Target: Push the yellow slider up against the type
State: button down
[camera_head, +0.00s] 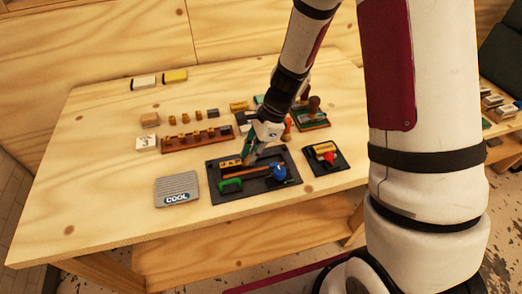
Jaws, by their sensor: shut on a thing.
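My gripper (250,160) points down over the back of the black tray (218,194). It looks shut on a small piece in the tray, most likely the yellow slider, which my fingers largely hide. Just left of my fingertips, a row of small yellow-brown pieces (230,163), which look like the type, sits in the tray. I cannot tell whether the held piece touches them. A reddish-brown bar (245,174) lies in front, with a green handle (230,185) at front left and a blue knob (279,172) at right.
A grey "COOL" plate (177,187) lies left of the tray. A black plate with a yellow block and red knob (327,158) lies right. Behind stand a brown rack (195,139), several small blocks and a stamp (314,104). The table's left front is clear.

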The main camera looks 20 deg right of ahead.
jog(key=shift+a, duration=0.1)
jog(key=c, duration=1.6)
grip_release()
jog(key=shift+v, duration=6)
